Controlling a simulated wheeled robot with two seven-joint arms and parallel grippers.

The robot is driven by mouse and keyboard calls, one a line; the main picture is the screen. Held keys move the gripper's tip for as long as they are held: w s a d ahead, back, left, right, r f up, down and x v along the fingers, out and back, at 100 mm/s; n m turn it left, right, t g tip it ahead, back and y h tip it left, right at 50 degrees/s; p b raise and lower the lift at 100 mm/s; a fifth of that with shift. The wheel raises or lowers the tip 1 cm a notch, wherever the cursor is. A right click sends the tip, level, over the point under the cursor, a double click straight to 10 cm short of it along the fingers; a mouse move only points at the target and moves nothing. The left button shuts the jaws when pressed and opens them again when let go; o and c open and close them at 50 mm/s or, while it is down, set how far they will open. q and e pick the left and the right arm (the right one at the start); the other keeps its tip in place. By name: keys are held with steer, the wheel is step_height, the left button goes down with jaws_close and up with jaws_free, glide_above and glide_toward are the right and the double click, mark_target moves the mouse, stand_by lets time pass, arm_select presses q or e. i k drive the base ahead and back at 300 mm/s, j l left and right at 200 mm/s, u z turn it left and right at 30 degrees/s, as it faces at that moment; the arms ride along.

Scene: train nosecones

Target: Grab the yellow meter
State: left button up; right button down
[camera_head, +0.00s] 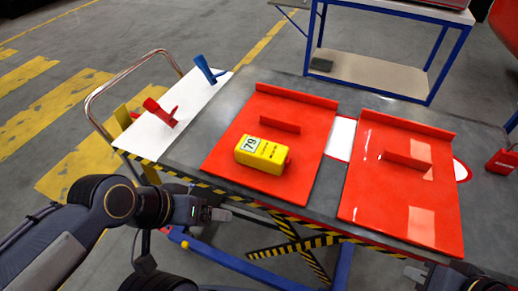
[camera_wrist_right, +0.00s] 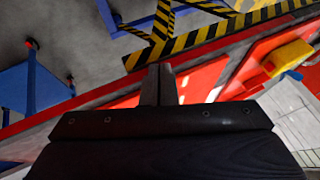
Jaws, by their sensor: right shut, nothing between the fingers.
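The yellow meter (camera_head: 262,155) lies on the left red panel (camera_head: 225,150) on the grey table. It has a white label reading 79 and a red part at its right end. A yellow object that looks like the meter (camera_wrist_right: 289,57) also shows at the right of the right wrist view. My right gripper (camera_head: 413,272) is at the bottom right of the head view, before the table's front edge. In the right wrist view its fingers (camera_wrist_right: 158,84) are together and empty. My left gripper (camera_head: 215,214) is before the table's front edge, below and left of the meter; its opening is unclear.
A second red panel (camera_head: 371,197) lies to the right. Red (camera_head: 160,113) and blue (camera_head: 209,70) tools stand on the white surface at left. A red item (camera_head: 502,161) sits at the far right. Low upright ribs stand on both panels. A blue-framed bench (camera_head: 375,74) stands behind.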

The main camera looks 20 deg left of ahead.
mark_target(267, 156)
steer(key=j+z, duration=0.2)
steer(key=j, duration=0.9)
steer(key=j+z, duration=0.25)
steer(key=j, duration=0.9)
